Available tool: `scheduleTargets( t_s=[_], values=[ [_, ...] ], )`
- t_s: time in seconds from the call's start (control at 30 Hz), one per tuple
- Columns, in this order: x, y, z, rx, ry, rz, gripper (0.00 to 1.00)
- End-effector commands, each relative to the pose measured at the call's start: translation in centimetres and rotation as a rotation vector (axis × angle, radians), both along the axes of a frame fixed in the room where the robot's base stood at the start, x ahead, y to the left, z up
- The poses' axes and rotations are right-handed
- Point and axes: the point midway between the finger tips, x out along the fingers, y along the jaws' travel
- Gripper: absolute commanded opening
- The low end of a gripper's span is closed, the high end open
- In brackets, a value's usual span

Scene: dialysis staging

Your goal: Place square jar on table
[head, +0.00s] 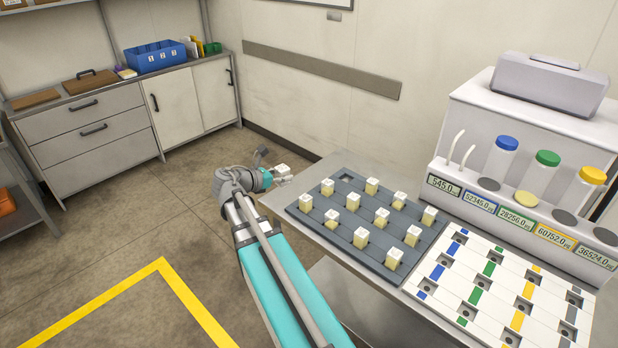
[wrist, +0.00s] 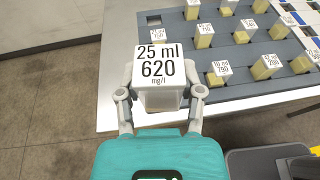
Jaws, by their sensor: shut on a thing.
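My gripper (wrist: 161,108) is shut on a square jar (wrist: 160,68) with a white top that reads "25 ml 620 mg/l". In the head view the jar (head: 282,170) shows small at the end of my arm, by the table's left corner. The table (head: 283,200) is light grey; in the wrist view its bare edge strip (wrist: 112,70) lies beyond and below the jar. I cannot tell how high the jar is over the table edge.
A dark grey rack (head: 345,238) on the table holds several similar jars, with one empty slot (head: 347,180) at its far corner. A white board (head: 500,290) with coloured stripes lies to its right. A dispenser (head: 540,140) with bottles stands behind. A cabinet (head: 95,120) stands at the far left.

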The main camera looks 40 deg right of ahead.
Motion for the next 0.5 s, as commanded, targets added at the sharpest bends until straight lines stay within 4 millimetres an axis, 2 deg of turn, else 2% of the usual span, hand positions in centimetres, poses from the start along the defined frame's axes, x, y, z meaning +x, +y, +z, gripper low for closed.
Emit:
scheduleTargets(
  t_s=[0.5],
  values=[
    [-0.41, -0.73, 0.01, 0.0, 0.0, -0.013, 0.0]
  ],
)
